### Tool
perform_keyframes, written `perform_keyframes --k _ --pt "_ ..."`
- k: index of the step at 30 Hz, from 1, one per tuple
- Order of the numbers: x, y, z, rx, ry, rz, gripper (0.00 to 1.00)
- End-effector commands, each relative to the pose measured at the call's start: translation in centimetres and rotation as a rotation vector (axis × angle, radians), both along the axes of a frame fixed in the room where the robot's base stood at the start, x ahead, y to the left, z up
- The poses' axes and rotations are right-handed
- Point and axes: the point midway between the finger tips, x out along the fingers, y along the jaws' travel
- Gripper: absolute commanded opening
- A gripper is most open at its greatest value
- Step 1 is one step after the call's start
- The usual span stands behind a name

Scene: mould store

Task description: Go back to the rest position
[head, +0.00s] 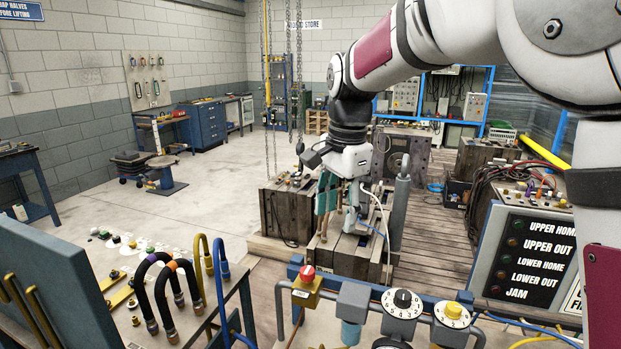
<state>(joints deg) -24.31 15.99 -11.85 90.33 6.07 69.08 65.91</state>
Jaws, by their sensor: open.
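My arm comes in from the upper right and bends down over the middle of the picture. My gripper (350,212) hangs from it, pointing down, small in the head view. It is open, in front of and above a weathered wooden crate (345,253). I see nothing held in it. Teal upright pieces (327,194) show close to its left side; I cannot tell whether they touch it. The gap between the fingertips is too small to make out clearly.
A control rail in front carries a red stop button (307,273) and dials (402,303). A grey cylinder (400,208) stands right of my gripper. An indicator panel (527,262) is at right, hoses (165,285) on a bench at left. Chains (267,85) hang behind.

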Motion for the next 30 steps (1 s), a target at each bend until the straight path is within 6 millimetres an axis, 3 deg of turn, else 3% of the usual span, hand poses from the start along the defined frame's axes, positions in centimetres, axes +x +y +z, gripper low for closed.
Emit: perform_keyframes --k 1,6,13,24,30 --pt "-1.3 -1.5 1.2 0.01 -0.027 0.042 0.49" --pt "-5.9 -5.3 3.3 0.011 -0.113 0.213 0.49" --pt "-12.7 -9.4 4.2 -0.04 -0.238 0.446 0.49" --pt "-22.8 -13.2 1.3 -0.238 -0.389 0.797 0.49" --pt "-25.1 -13.9 -0.3 -0.314 -0.41 0.895 0.49"
